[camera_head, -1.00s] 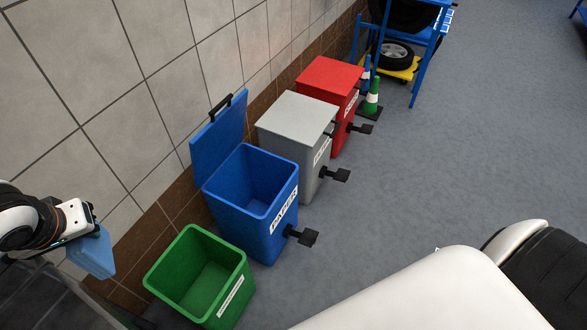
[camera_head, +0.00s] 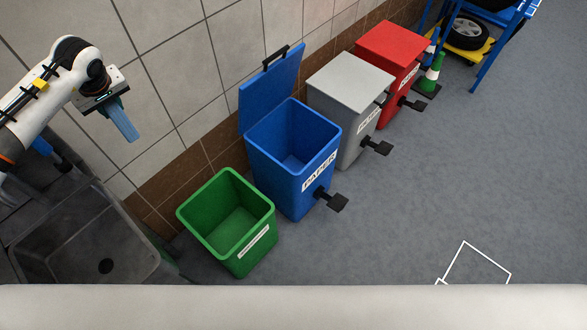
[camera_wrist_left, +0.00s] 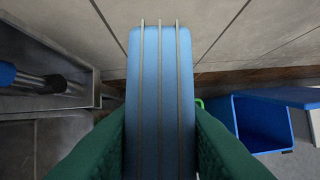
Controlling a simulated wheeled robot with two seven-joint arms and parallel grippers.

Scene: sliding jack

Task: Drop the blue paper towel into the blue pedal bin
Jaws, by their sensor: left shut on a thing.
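The light blue paper towel (camera_head: 123,122) hangs from my left gripper (camera_head: 108,101), high over the sink at the upper left of the head view. In the left wrist view the towel (camera_wrist_left: 147,110) stands between the dark green finger pads, which are shut on it. The blue pedal bin (camera_head: 285,188), labelled PAPER, stands in the middle of the head view with its lid (camera_head: 270,90) up against the wall and its mouth open. My left gripper is left of this bin, apart from it. The bin also shows at the right of the left wrist view (camera_wrist_left: 240,125). My right gripper is out of view.
An open green bin (camera_head: 238,256) stands between the sink (camera_head: 60,250) and the blue bin. A grey bin (camera_head: 350,80) and a red bin (camera_head: 392,48), both closed, stand beyond it along the tiled wall. Pedals stick out towards clear floor at the right.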

